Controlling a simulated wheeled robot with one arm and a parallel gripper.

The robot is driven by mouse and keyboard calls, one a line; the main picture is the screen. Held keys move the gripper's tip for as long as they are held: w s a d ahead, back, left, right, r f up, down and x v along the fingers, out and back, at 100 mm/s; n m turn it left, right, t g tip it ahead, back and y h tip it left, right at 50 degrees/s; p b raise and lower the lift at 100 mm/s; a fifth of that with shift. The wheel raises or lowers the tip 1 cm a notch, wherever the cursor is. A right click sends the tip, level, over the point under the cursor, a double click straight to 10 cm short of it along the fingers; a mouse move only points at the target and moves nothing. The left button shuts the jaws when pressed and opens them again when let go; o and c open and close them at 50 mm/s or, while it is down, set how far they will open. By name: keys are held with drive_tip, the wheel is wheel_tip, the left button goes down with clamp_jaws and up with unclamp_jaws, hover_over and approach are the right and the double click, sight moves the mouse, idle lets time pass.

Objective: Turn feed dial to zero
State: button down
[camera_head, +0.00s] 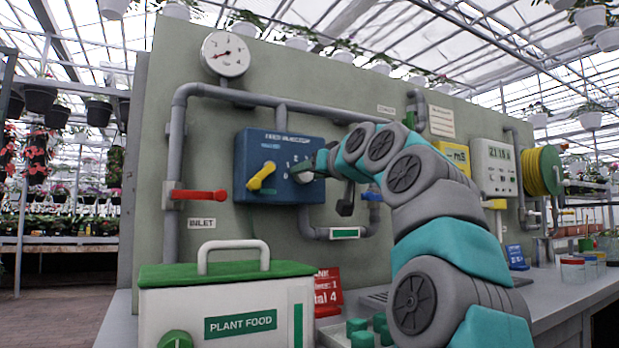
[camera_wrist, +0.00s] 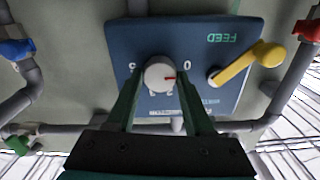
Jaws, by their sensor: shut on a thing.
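The blue feed injector box (camera_head: 250,150) is mounted on the grey-green panel, and it fills the middle of the wrist view (camera_wrist: 215,40), upside down. In the head view my gripper (camera_head: 312,169) covers part of the dial. A yellow lever (camera_head: 261,177) sits left of the dial there.
A red-handled valve (camera_head: 198,195) and grey pipes surround the box. A round gauge (camera_head: 225,54) is above. A white plant food container (camera_head: 225,300) with a green lid stands in front at left. A blue valve handle (camera_wrist: 16,49) shows in the wrist view.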

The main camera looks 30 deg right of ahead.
drive_tip(key=shift+n, duration=0.6)
drive_tip(key=shift+c, duration=1.4)
unclamp_jaws()
drive_tip(key=shift+s, duration=0.1)
drive_tip(key=s, duration=0.7)
drive_tip(key=shift+s+d+b, duration=0.15)
drive_tip(key=shift+s+b, duration=0.15)
drive_tip(key=shift+b, duration=0.15)
